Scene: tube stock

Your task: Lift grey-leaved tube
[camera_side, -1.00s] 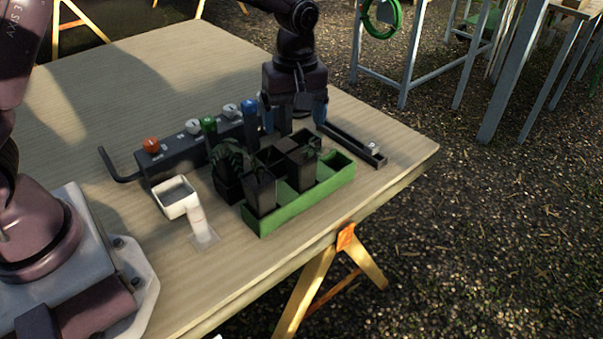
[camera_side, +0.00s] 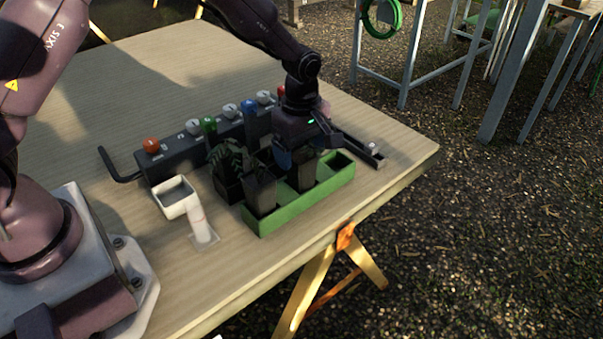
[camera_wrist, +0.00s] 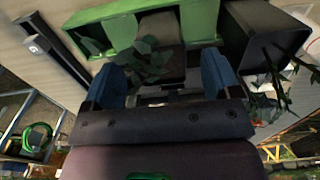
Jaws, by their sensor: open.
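The green tray (camera_side: 300,208) holds two dark square tubes. The right tube (camera_side: 307,178) stands under my gripper (camera_side: 305,152). In the wrist view, a tube with dull grey-green leaves (camera_wrist: 152,62) lies between the blue fingertips of my gripper (camera_wrist: 162,80), which are apart. I cannot tell whether they touch it. Another dark tube (camera_wrist: 262,38) with narrow leaves is at the right. Which plant counts as grey-leaved is hard to tell in this shade.
A dark pot with striped leaves (camera_side: 228,172) stands left of the tray. Behind is a dark rail with coloured knobs (camera_side: 165,165). The table's front is bare.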

